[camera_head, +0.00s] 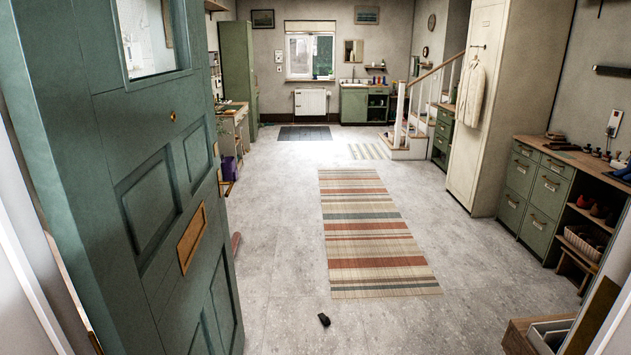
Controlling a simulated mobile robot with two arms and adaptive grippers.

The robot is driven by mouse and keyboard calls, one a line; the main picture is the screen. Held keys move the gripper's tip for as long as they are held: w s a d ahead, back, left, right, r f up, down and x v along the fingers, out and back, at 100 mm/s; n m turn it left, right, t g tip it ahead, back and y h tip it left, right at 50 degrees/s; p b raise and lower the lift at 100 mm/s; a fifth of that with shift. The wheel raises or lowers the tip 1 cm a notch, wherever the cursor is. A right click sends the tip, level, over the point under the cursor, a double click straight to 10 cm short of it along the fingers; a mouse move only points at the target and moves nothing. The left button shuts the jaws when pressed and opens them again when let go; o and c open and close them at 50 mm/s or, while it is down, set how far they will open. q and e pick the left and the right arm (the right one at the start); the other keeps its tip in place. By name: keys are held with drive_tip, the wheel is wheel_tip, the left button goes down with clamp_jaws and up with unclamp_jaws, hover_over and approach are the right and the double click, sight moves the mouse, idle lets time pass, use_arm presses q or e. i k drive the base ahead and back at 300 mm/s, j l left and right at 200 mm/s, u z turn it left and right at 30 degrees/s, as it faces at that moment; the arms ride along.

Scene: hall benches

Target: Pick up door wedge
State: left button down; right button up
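A small dark object that looks like the door wedge (324,320) lies on the pale stone floor, low in the middle of the head view. It is a little in front of the near edge of the striped rug and apart from it. It lies to the right of the open green door (165,190). Neither of my grippers shows in this view.
The striped rug (375,235) runs down the middle of the hall. Green drawers with shoe shelves (535,190) stand along the right wall, and a low wooden box (520,340) is at the bottom right. Floor around the wedge is clear.

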sight(324, 316)
drive_tip(key=i+z, duration=0.2)
drive_tip(key=i, duration=0.5)
drive_tip(key=i+z, duration=0.15)
drive_tip(key=i, duration=0.5)
drive_tip(key=i+j+z, duration=0.2)
drive_tip(key=i, duration=0.5)
drive_tip(key=l, duration=0.1)
